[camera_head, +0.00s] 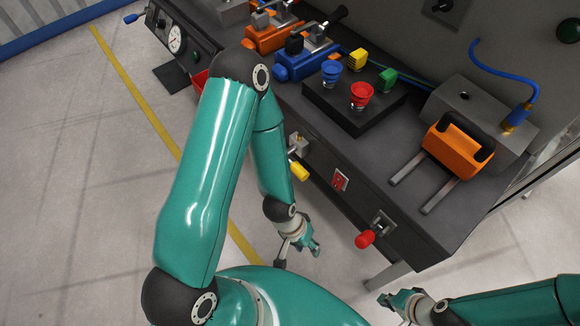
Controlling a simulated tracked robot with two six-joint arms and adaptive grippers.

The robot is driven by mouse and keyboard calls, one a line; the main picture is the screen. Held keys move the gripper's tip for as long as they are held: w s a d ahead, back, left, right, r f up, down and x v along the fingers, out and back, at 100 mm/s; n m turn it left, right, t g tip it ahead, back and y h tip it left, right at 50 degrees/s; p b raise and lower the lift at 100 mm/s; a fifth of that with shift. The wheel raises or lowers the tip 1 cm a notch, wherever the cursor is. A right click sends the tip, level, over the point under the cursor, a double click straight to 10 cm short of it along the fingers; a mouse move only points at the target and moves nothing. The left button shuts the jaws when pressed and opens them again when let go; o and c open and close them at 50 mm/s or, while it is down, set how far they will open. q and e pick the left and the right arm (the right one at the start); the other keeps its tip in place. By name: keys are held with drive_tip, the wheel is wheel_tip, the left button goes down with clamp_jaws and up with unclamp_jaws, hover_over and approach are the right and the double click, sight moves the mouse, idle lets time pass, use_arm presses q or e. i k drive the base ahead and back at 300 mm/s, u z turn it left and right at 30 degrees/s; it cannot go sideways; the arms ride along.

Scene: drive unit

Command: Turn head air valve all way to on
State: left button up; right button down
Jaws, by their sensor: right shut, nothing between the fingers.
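A valve with a yellow handle (299,171) sits on the front face of the bench, just right of my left forearm. A red knob (365,239) sticks out of a grey plate further right on the same face. I cannot tell from labels which of them is the head air valve. My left gripper (298,252) hangs below the yellow handle, apart from it and left of the red knob. Its finger opening is too small to tell. My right gripper (391,302) is shut and empty, below the red knob and apart from it.
A red switch plate (340,180) lies between the two controls. Open floor (80,200) lies left.

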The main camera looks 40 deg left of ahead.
sight(302, 175)
drive_tip(key=z, duration=0.05)
drive_tip(key=k, duration=0.5)
drive_tip(key=z, duration=1.85)
drive_tip(key=i, duration=0.1)
drive_tip(key=u, duration=3.15)
drive_tip(key=k, duration=0.65)
drive_tip(key=z, duration=1.05)
drive_tip(key=i, duration=1)
drive_tip(key=u, duration=0.05)
